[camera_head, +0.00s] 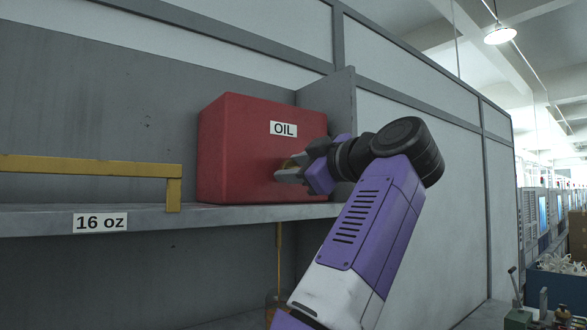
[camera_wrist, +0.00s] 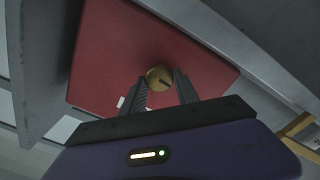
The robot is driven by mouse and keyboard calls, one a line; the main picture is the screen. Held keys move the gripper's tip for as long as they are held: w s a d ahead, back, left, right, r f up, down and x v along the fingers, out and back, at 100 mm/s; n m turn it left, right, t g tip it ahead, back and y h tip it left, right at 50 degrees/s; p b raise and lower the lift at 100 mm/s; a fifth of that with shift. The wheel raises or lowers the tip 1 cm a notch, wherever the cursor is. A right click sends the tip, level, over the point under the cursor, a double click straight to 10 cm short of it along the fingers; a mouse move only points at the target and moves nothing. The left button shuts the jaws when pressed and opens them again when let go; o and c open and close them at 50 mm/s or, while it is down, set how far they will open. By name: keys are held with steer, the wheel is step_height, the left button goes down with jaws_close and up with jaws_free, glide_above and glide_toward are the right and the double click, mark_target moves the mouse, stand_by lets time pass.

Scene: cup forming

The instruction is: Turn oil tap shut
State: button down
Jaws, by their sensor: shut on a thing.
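The red oil tank (camera_head: 235,140) with an OIL label (camera_head: 283,129) stands on a grey shelf. The brass round tap (camera_wrist: 158,74) is on the tank's face in the wrist view, with a dark slot-like mark on it. My gripper (camera_head: 283,172) is at the tank's front face, and its fingers (camera_wrist: 161,80) lie on both sides of the tap, closed on it. In the head view the gripper mostly hides the tap. The tap's exact turn angle is hard to tell.
The shelf (camera_head: 50,222) carries a 16 oz label (camera_head: 100,222) and a yellow rail (camera_head: 90,167) at left. A thin yellow vertical line (camera_head: 279,250) runs below the shelf, stream or pipe unclear. A grey upright panel (camera_head: 340,100) stands right of the tank.

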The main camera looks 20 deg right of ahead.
steer(key=shift+f+m, duration=0.1)
steer(key=shift+m, duration=0.2)
steer(key=shift+d+f+m+b, duration=0.1)
steer(key=shift+m+b, duration=0.6)
steer(key=shift+b, duration=0.1)
steer(key=m, duration=0.3)
steer(key=shift+r, duration=0.2)
steer(key=m, duration=0.7)
steer(key=shift+w+d+m+p, duration=0.1)
steer(key=shift+m+p, duration=0.2)
steer(key=shift+p, duration=0.1)
steer(key=shift+d+m+p, duration=0.1)
steer(key=shift+m+p, duration=0.3)
steer(key=shift+m, duration=1.9)
steer(key=c, duration=0.9)
jaws_free()
